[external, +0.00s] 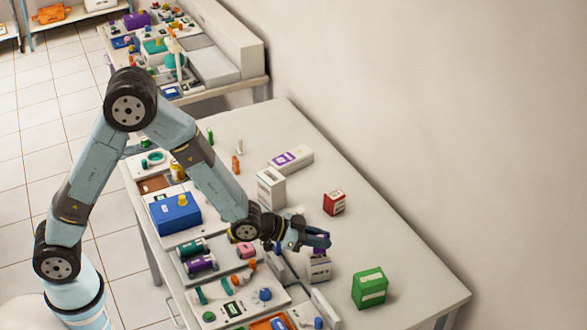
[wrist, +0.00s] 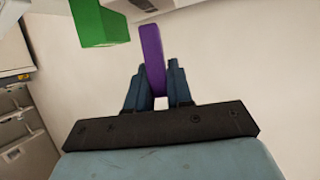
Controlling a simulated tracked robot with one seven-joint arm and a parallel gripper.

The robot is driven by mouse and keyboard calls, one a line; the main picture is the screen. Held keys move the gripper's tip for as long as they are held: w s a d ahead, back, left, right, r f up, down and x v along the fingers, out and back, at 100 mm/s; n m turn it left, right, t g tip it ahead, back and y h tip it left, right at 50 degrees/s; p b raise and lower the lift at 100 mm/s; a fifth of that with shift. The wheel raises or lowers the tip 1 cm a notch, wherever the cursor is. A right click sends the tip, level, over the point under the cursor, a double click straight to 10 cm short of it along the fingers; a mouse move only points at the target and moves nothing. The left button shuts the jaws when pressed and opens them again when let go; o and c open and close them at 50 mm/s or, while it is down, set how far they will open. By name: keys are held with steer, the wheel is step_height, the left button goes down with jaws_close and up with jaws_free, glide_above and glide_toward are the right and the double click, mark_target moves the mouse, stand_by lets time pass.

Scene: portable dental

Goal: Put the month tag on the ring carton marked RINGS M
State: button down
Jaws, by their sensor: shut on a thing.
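My gripper (external: 322,240) is shut on a purple flat tag, likely the month tag. In the wrist view the tag (wrist: 151,55) stands upright between my fingers (wrist: 158,78). In the external view it is mostly hidden by the fingers. A small white carton (external: 318,272) stands just below the gripper; I cannot tell whether the tag touches it. Two other white cartons stand farther back: an upright one (external: 270,188) and a low one with a purple label (external: 291,158). The lettering is too small to read, so I cannot tell which is RINGS M.
A green box (external: 369,288) stands right of the gripper and shows in the wrist view (wrist: 98,24). A red box (external: 334,203) stands behind. Trays with a blue box (external: 175,213) and small parts fill the table's left side.

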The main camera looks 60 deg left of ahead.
steer(key=shift+f, duration=0.8)
steer(key=c, duration=1)
jaws_free()
steer(key=shift+f, duration=0.1)
